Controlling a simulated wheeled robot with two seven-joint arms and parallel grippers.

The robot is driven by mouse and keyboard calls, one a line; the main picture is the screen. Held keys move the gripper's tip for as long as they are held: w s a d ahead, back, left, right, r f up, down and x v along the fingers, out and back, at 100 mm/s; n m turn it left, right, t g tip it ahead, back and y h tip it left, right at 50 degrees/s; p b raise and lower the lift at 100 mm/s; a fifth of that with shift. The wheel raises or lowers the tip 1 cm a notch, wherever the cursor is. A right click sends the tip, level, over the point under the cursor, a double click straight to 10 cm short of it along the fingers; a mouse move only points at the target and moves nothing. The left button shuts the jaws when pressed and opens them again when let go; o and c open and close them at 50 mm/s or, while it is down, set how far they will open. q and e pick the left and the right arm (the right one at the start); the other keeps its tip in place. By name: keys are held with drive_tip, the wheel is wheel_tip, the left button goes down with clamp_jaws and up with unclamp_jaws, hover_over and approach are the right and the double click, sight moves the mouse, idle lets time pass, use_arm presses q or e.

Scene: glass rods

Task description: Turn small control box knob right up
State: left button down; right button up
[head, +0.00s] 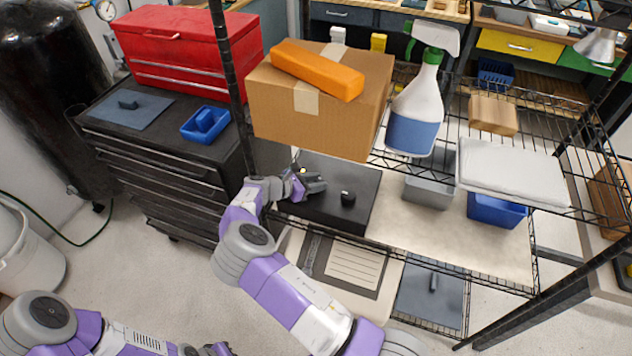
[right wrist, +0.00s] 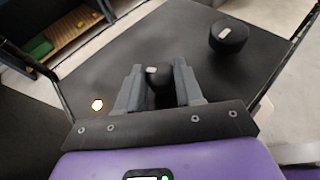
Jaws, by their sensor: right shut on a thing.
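A black control box (head: 325,208) lies on the middle shelf of the wire rack. One black knob (head: 347,197) stands free on its top; it also shows in the right wrist view (right wrist: 229,38), with a pale mark. A second black knob (right wrist: 157,76), also with a pale mark, sits between the fingers of my right gripper (head: 314,183). My right gripper is shut on this second knob, which its fingers mostly hide in the head view. My left arm is at the lower left; its gripper's fingers do not show.
A cardboard box (head: 320,115) with an orange case stands on the shelf above, close over my right gripper. A rack post (head: 228,70) rises left of the control box. A grey bin (head: 429,190) stands to its right. A small light (right wrist: 97,105) glows on the box.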

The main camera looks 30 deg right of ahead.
drive_tip(key=o, duration=1)
drive_tip(key=shift+o, duration=0.2)
drive_tip(key=shift+a, duration=0.1)
drive_tip(key=p+v, duration=0.1)
drive_tip(key=v, duration=0.6)
drive_tip(key=shift+a+r, duration=0.1)
drive_tip(key=shift+a, duration=0.1)
